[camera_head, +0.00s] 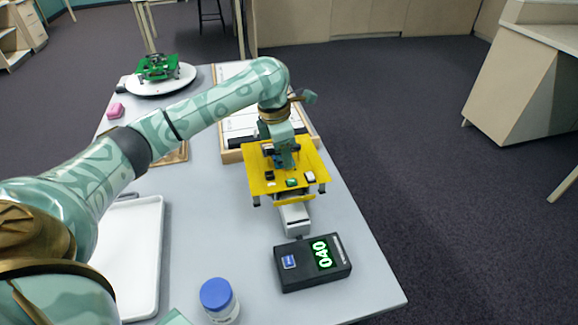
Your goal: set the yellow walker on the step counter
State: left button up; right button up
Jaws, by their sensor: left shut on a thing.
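The yellow walker (258,177) is a flat yellow plate with short dark legs and small parts on top. My left gripper (284,158) reaches down from above and is shut on it near the plate's middle. The step counter (312,274) is a black box with a green display reading 040, lying near the table's front right. A pale grey block (295,220) adjoins its far side, and the walker's near edge overlaps this block in the picture. I cannot tell whether the walker touches it. The fingertips are partly hidden. My right gripper is not in view.
A wooden tray (231,156) lies behind the yellow walker. A white tray (152,250) and a blue-lidded jar (217,296) are nearer.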

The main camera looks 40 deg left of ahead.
pick_arm(q)
jog(key=shift+w+d+f, duration=0.15)
jog(key=shift+d+f, duration=0.1)
jog(key=shift+f, duration=0.05)
notch_tip(320, 180, down, 3)
jog(key=shift+d+f+b, duration=0.1)
jog(key=shift+b, duration=0.95)
jog(key=shift+w+f, duration=0.1)
jog(key=shift+f, duration=0.1)
jog(key=shift+r, duration=0.2)
jog(key=shift+f, duration=0.1)
jog(key=shift+f, duration=0.5)
